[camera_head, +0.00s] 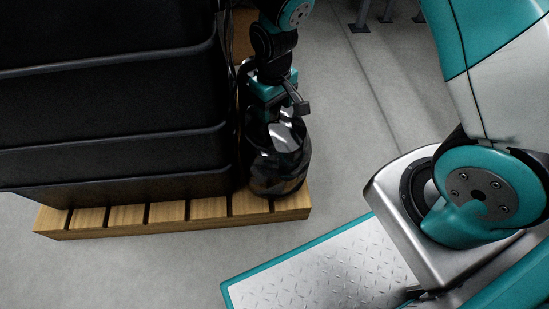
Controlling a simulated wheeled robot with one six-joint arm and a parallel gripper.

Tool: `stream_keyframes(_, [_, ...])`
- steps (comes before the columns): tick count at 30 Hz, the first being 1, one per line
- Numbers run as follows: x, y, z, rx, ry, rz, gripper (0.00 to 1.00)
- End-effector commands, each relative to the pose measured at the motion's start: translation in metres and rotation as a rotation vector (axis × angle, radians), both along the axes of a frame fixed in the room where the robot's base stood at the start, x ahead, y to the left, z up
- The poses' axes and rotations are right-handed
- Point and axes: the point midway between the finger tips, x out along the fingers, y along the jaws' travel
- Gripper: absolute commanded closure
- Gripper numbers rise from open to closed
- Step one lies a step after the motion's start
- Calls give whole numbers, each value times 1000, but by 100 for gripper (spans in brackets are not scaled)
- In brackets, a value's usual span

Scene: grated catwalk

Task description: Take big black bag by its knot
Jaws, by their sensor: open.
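The big black bag (279,163) is shiny and rounded. It stands upright at the right end of a wooden pallet, beside a stack of black crates. My gripper (287,108), at the end of the teal and black arm, is directly above the top of the bag. The gripper is open. Its body and fingers hide the knot, so I cannot tell whether the fingers are around the knot or just above it.
The black crates (120,105) stand stacked on the pallet (128,216), close against the bag's left side. Grey floor (350,140) is free to the right of the pallet. My teal-edged base plate is at the bottom.

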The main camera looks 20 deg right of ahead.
Motion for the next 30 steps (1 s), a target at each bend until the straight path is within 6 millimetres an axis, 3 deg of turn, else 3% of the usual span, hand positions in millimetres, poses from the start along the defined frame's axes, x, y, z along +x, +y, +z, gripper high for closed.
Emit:
stream_keyframes(6, [0,0,-1,1,-2,0,38])
stream_keyframes(15, [0,0,-1,0,-1,0,100])
stream_keyframes(30, [1,0,2,1,-3,0,100])
